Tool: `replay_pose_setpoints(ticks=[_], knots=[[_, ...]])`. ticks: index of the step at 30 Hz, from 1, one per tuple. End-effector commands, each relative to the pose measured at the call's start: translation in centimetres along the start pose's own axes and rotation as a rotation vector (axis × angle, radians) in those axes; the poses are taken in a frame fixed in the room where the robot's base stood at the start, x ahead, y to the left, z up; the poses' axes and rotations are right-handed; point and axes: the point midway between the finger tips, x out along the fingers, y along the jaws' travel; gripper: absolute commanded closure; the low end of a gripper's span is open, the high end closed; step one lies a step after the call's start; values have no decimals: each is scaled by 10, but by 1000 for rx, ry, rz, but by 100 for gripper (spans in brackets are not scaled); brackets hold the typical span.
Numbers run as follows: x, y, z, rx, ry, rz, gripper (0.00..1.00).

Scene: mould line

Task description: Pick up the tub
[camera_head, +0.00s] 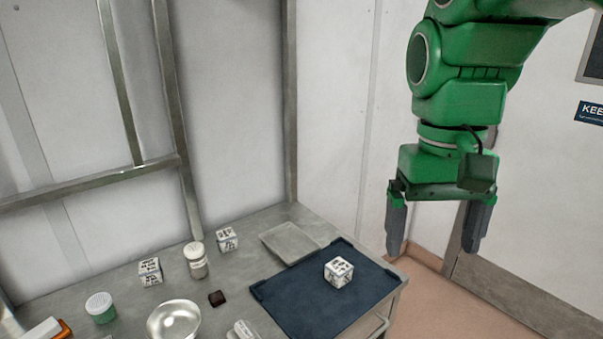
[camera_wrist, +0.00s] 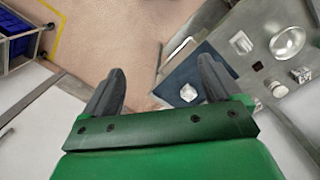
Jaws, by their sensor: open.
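A small tub (camera_head: 101,307) with a green-and-white look stands upright at the left of the metal table in the head view. I cannot make it out in the wrist view. My gripper (camera_head: 434,246) hangs at the right in the head view, pointing down, its fingers wide apart with nothing between them. It is well to the right of the tub, off the table's right side. The gripper's two fingers also show in the wrist view (camera_wrist: 160,70).
The metal table (camera_head: 222,268) also holds a blue mat (camera_head: 300,300) with a patterned cube (camera_head: 338,271), a shallow tray (camera_head: 289,242), a white-lidded jar (camera_head: 196,261), a bowl (camera_head: 173,319), a dark block (camera_head: 217,298) and two more cubes. A metal frame and wall stand behind.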

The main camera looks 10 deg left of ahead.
Motion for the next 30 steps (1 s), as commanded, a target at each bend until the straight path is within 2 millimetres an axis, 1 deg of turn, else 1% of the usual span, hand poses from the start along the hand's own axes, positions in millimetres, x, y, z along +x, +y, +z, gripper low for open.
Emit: replay_pose_setpoints(ticks=[1,3,5,9,11,12,17,18,20,24,26,30], knots=[[-4,-6,-14,-14,7,4,8],[-11,-13,-32,-28,21,8,8],[-17,-20,-46,-40,34,11,8],[-29,-38,-79,-67,61,16,8],[-33,-47,-92,-80,72,19,8],[-35,-53,-102,-87,79,20,8],[-45,-80,-137,-118,111,24,8],[-47,-87,-146,-125,120,25,8],[-50,-99,-158,-137,131,26,8],[-55,-128,-186,-164,159,25,8],[-57,-141,-196,-176,170,25,8],[-59,-173,-220,-203,198,23,8]])
